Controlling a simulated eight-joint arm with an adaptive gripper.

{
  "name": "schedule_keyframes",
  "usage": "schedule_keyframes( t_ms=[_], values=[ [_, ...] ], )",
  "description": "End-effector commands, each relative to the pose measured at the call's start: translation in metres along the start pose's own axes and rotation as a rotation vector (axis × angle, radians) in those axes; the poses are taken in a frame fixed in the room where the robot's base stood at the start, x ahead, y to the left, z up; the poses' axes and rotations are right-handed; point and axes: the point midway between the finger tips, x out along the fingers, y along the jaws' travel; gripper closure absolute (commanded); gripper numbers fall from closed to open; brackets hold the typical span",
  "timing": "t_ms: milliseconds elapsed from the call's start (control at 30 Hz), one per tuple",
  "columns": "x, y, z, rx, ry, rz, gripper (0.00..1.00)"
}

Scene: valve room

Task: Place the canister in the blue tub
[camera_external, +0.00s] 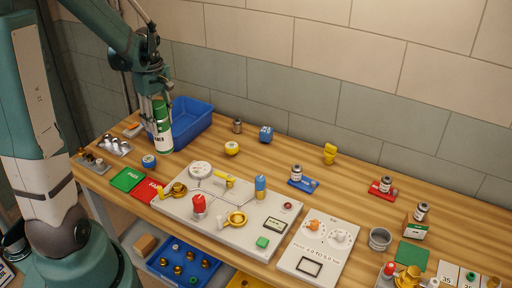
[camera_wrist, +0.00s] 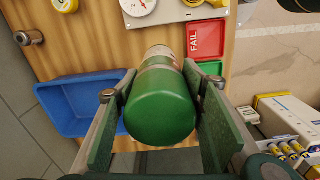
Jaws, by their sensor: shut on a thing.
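The canister (camera_external: 162,128) is green at its ends with a white label band. In the external view it hangs upright in my gripper (camera_external: 156,101), just to the front left of the blue tub. The blue tub (camera_external: 203,125) stands at the back left of the bench and looks empty. In the wrist view my gripper (camera_wrist: 160,108) has one pad on each side of the canister (camera_wrist: 160,115), whose green end faces the camera. I cannot tell how high the canister is above the bench.
A green mat (camera_external: 127,179) and a red FAIL mat (camera_external: 148,190) lie in front of the canister. A small blue-topped item (camera_external: 149,161) stands close by. The panel (camera_external: 225,215) with valves fills the bench's middle. The wall (camera_external: 270,80) rises behind the tub.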

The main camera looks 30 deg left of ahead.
Motion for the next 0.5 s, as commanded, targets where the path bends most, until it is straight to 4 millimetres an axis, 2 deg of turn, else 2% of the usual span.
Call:
schedule_keyframes(
  t_ms=[500],
  values=[
    [-0.008, 0.095, -0.069, -0.001, 0.000, 0.000, 0.80]
  ],
)
